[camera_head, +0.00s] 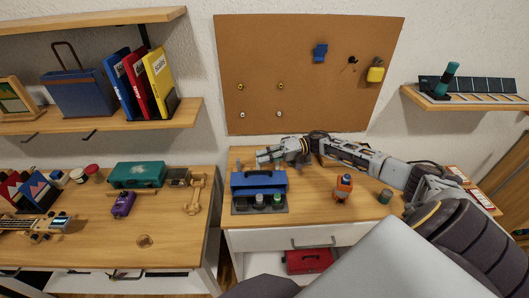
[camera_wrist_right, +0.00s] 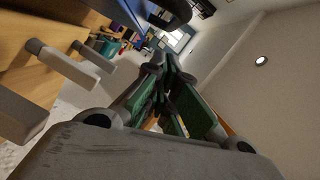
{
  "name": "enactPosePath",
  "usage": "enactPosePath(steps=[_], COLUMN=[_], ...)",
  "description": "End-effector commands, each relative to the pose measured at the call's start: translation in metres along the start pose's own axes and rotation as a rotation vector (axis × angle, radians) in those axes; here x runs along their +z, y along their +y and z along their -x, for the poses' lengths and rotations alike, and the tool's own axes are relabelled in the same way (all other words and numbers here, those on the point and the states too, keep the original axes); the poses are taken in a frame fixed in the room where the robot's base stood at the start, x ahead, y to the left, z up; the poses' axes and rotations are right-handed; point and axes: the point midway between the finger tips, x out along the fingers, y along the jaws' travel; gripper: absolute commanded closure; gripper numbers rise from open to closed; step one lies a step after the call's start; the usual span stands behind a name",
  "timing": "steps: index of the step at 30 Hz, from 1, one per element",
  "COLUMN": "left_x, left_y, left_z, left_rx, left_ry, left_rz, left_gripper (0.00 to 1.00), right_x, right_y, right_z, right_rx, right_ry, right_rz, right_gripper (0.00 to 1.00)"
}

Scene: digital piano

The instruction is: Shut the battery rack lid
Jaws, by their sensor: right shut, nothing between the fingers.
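The battery rack (camera_head: 241,208) is a dark tray near the front left of the right-hand desk. Its blue lid (camera_head: 258,180) is raised at the back, leaving the front of the tray uncovered. Small white-and-green cylinders (camera_head: 277,198) stand in the tray. My right gripper (camera_head: 263,158) is just behind and above the lid's top edge, with its fingers pointing left. Whether it touches the lid is unclear. In the right wrist view its green-padded fingers (camera_wrist_right: 170,85) are together and empty. My left gripper is in neither view.
An orange bottle-like object (camera_head: 343,188) and a teal cylinder (camera_head: 385,196) stand right of the rack, under my right arm. A corkboard (camera_head: 305,70) hangs behind. A green case (camera_head: 137,175) and a purple object (camera_head: 123,204) lie on the left desk.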

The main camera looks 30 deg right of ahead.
Motion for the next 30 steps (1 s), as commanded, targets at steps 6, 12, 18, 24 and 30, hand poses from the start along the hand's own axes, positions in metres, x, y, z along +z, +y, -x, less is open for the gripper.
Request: enactPosePath(steps=[6, 12, 18, 24, 30], left_x=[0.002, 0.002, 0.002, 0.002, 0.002], left_y=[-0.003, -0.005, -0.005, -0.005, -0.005], left_z=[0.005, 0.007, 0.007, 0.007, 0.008], left_rx=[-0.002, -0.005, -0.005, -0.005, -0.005], left_ry=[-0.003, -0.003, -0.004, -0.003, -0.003], left_rz=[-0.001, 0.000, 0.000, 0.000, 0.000], left_gripper=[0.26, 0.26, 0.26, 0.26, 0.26], right_x=[0.012, 0.017, 0.019, 0.019, 0.019], right_y=[-0.001, -0.001, 0.000, 0.000, -0.001], right_z=[-0.003, -0.004, -0.004, -0.004, -0.005], right_rx=[-0.001, 0.000, 0.000, 0.000, 0.002], right_ry=[-0.002, -0.001, -0.001, -0.001, -0.001], right_rz=[0.000, 0.000, 0.000, 0.001, 0.008], right_gripper=[1.00, 1.00, 1.00, 1.00, 1.00])
